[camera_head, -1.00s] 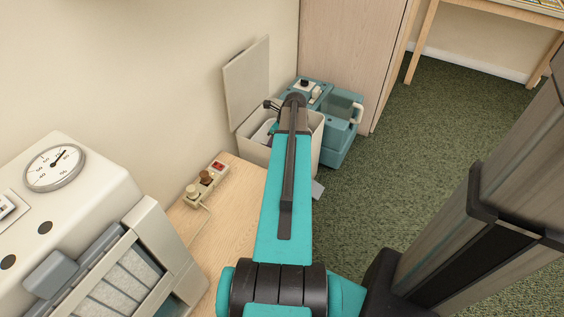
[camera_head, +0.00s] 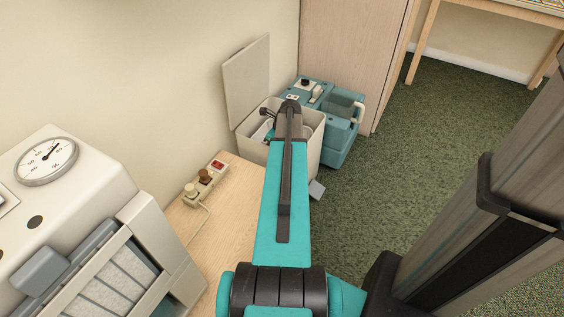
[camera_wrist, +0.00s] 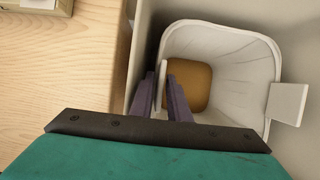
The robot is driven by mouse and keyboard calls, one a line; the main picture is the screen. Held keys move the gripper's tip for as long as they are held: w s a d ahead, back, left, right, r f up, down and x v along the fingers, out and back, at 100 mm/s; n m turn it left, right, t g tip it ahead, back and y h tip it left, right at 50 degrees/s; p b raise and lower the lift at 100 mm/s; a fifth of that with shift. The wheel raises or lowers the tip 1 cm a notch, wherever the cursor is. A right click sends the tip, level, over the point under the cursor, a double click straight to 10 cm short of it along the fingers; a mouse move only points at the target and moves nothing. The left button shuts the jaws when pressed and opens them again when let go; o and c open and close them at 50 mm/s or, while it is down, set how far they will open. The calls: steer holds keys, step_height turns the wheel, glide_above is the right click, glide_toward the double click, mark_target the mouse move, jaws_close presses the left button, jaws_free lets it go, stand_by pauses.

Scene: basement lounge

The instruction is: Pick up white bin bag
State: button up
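The white bin bag (camera_wrist: 235,60) lines an open bin, with its creased walls spread and a brown patch (camera_wrist: 185,85) at the bottom. A pale flap (camera_wrist: 288,103) sticks out at its right rim. My gripper (camera_wrist: 162,78) points down at the bag's left side, with one dark finger on each side of a narrow white strip that looks like a second flap. I cannot tell whether the fingers press on it.
A teal machine (camera_head: 340,130) stands close behind the bin. A wooden top (camera_head: 225,215) with a socket strip (camera_head: 205,182) and a cream gauge unit (camera_head: 90,190) lie left. Green carpet (camera_head: 420,150) is clear right.

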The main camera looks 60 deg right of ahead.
steer(key=shift+f, duration=0.1)
stand_by(0.5)
steer(key=shift+w, duration=0.1)
jaws_close()
stand_by(1.1)
